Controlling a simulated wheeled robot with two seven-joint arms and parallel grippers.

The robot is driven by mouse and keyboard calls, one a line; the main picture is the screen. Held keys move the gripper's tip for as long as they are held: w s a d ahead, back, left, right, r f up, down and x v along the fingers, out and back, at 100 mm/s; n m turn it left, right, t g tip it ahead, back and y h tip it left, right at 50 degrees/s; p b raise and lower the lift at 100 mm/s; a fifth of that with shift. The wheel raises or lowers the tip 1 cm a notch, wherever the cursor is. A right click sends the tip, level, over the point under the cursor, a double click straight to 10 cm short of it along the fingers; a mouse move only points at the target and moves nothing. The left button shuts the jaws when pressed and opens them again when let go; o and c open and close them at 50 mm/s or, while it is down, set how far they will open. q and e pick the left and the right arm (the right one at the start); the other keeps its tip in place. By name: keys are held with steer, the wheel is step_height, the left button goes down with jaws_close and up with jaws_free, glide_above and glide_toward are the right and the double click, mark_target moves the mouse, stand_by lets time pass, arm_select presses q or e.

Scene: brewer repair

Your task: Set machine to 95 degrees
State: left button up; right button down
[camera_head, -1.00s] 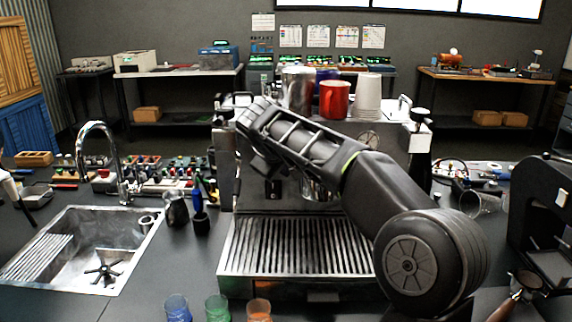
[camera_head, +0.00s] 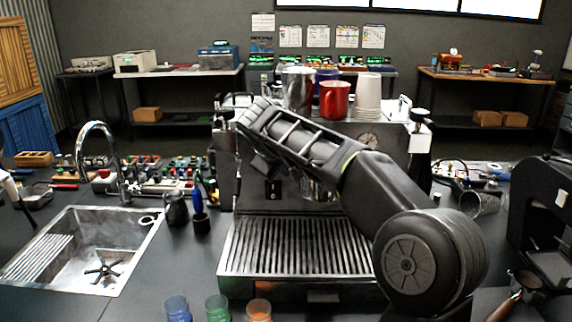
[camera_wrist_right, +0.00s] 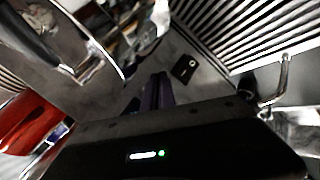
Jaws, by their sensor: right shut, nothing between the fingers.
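The steel espresso machine (camera_head: 224,185) stands at the middle of the counter, with its slatted drip tray (camera_head: 290,262) in front. My right arm reaches across its front from the lower right, covering much of the front panel. My right gripper shows in the right wrist view (camera_wrist_right: 157,92), with its dark fingers shut and empty. They point toward a grey metal panel with a small black square switch-like part (camera_wrist_right: 185,68), apart from it as far as I can tell. A dark square part also shows on the machine's front in the head view (camera_head: 273,189). No temperature reading is legible.
A red mug (camera_head: 334,99), a steel pitcher (camera_head: 298,90) and white cups (camera_head: 368,92) stand on top of the machine. A sink (camera_head: 85,245) is on the left. Blue, green and orange cups (camera_head: 217,308) stand at the front. A black grinder-like device (camera_head: 548,215) is on the right.

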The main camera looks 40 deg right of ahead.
steer(key=shift+w+d, duration=0.25)
steer(key=shift+w+d+p, duration=0.25)
steer(key=shift+w+p, duration=0.1)
steer(key=shift+p, duration=0.25)
stand_by(0.6)
stand_by(0.4)
steer(key=shift+s+a+b, duration=0.55)
steer(key=shift+s+b, duration=0.15)
steer(key=s+a+b, duration=0.1)
steer(key=s, duration=0.1)
steer(key=s+a+b, duration=0.2)
stand_by(0.4)
